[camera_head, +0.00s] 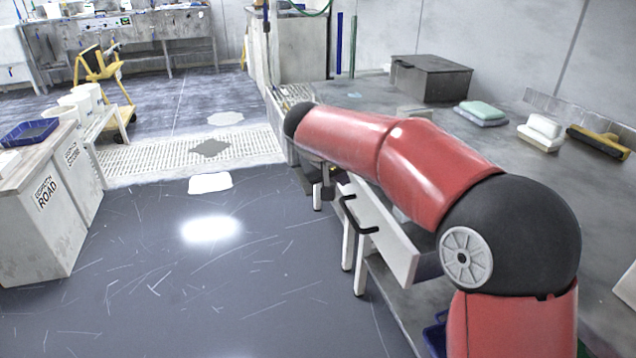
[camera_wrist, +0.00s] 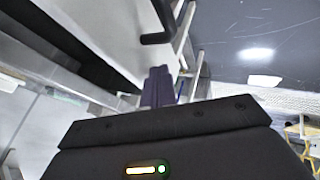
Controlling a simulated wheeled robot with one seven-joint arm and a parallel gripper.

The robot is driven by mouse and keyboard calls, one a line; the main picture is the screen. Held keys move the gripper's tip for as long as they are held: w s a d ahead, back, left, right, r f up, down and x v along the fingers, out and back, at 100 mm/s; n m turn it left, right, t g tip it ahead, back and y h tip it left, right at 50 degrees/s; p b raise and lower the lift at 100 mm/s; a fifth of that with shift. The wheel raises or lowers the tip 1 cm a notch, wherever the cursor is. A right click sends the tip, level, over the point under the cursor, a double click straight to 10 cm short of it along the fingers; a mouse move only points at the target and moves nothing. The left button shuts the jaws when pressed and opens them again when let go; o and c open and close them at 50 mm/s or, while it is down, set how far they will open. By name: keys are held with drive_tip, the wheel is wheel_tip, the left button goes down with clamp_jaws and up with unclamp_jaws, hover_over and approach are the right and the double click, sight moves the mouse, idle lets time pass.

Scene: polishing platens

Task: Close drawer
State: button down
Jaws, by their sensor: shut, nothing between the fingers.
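The drawer (camera_head: 385,232) sticks out from under the grey bench on the right and stands open. Its white front panel has a black bar handle (camera_head: 352,215). In the wrist view, the white panel (camera_wrist: 100,32) fills the upper left and the handle (camera_wrist: 163,22) shows at the top. My gripper (camera_head: 328,190) is near the far end of the drawer front, partly hidden under my red arm. In the wrist view, my gripper's fingers (camera_wrist: 158,85) are together and empty, close to the panel; I cannot tell whether they touch it. My arm hides part of the drawer.
The bench top (camera_head: 350,100) holds a grey box (camera_head: 430,78), green and white pads and a yellow-black brush (camera_head: 598,142). A white cabinet (camera_head: 45,210) with a blue tray stands at the left. The dark floor between cabinet and drawer is clear. White legs stand below the drawer.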

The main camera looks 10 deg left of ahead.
drive_tip(key=w+d, duration=0.1)
drive_tip(key=d, duration=0.1)
drive_tip(key=w+d, duration=0.2)
drive_tip(key=d, duration=0.1)
drive_tip(key=w+d, duration=0.2)
drive_tip(key=d, duration=0.1)
drive_tip(key=shift+s+a, duration=0.1)
